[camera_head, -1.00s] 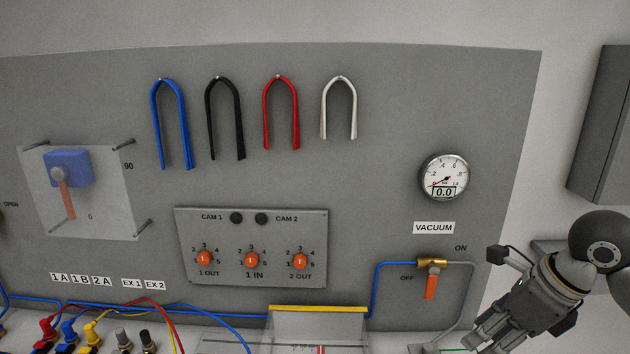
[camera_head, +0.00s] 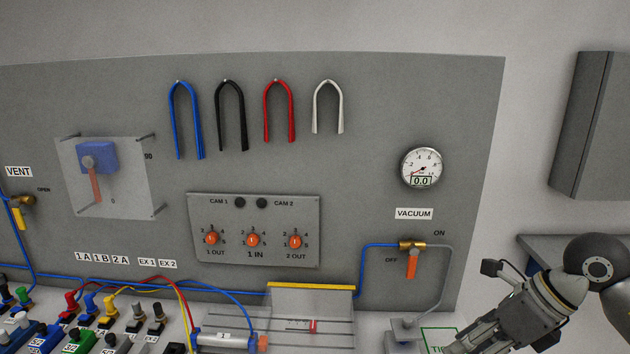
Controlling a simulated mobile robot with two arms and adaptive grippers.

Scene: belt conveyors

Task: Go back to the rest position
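My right arm comes in at the lower right of the head view. Its gripper (camera_head: 468,345) points down and left, and its fingertips are cut off by the bottom edge, so its opening is hidden. The gripper is below and right of the orange-handled vacuum valve (camera_head: 412,262), apart from it in the picture. My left gripper is not in view.
A grey panel (camera_head: 360,120) stands ahead with hanging hoses (camera_head: 280,112), a vacuum gauge (camera_head: 421,167), a dial box (camera_head: 255,230) and a vent valve (camera_head: 20,208). Connectors (camera_head: 88,307) and a clear cover (camera_head: 312,305) crowd the bench. A grey cabinet (camera_head: 590,125) hangs at right.

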